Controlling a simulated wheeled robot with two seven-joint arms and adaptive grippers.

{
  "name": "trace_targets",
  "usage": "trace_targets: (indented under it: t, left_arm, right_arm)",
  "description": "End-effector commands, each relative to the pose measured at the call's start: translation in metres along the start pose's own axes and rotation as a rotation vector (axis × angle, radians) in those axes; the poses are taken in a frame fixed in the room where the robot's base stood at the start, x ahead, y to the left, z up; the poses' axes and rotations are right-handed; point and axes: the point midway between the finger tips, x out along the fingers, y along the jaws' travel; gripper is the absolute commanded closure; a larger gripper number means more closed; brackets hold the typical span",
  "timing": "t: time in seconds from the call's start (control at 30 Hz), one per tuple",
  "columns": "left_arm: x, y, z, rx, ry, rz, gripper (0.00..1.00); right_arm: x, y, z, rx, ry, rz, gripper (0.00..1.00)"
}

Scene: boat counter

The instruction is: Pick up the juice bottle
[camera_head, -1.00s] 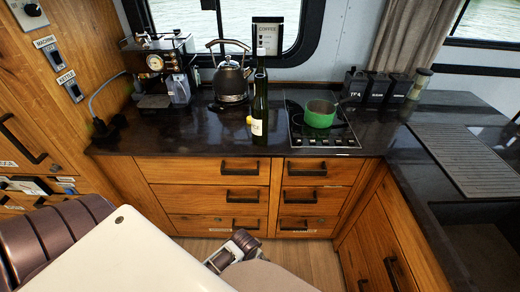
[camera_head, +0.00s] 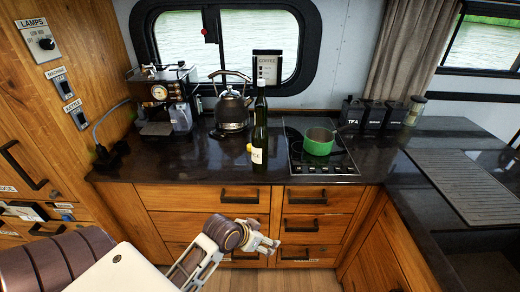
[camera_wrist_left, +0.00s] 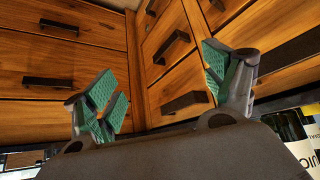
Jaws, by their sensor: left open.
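The juice bottle (camera_head: 259,140) is tall, dark green and slim-necked, with a pale label low on its side. It stands upright on the dark counter near its front edge, left of the stove. My left gripper (camera_head: 266,244) is in front of the drawers, below the counter top and apart from the bottle. In the left wrist view the gripper (camera_wrist_left: 162,88) has its green-padded fingers spread, with nothing between them and drawer fronts beyond. My right gripper is not in view.
A kettle (camera_head: 233,104) stands behind and left of the bottle, and a coffee machine (camera_head: 165,95) is farther left. A green pot (camera_head: 319,142) sits on the stove (camera_head: 335,166) to the right. The counter's front edge lies above my left gripper. Dark canisters (camera_head: 373,117) stand at the back right.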

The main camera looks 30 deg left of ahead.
Motion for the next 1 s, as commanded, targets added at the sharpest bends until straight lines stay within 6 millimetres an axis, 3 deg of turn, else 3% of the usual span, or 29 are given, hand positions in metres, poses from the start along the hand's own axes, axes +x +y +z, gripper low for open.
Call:
trace_targets:
  t: [0.27, 0.6, 0.8, 1.0]
  left_arm:
    - [-0.02, -0.037, -0.065, 0.006, 0.269, 0.001, 0.16]
    - [-0.069, -0.113, -0.141, -0.024, 0.659, -0.085, 0.16]
    - [-0.104, -0.156, -0.167, -0.055, 0.835, -0.161, 0.16]
    - [-0.121, -0.177, -0.175, -0.072, 0.912, -0.203, 0.16]
  right_arm:
    - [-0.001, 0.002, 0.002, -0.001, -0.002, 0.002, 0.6]
    - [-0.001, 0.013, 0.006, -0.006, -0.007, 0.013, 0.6]
    - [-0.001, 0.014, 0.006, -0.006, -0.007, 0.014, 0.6]
    - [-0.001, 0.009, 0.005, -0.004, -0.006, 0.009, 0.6]
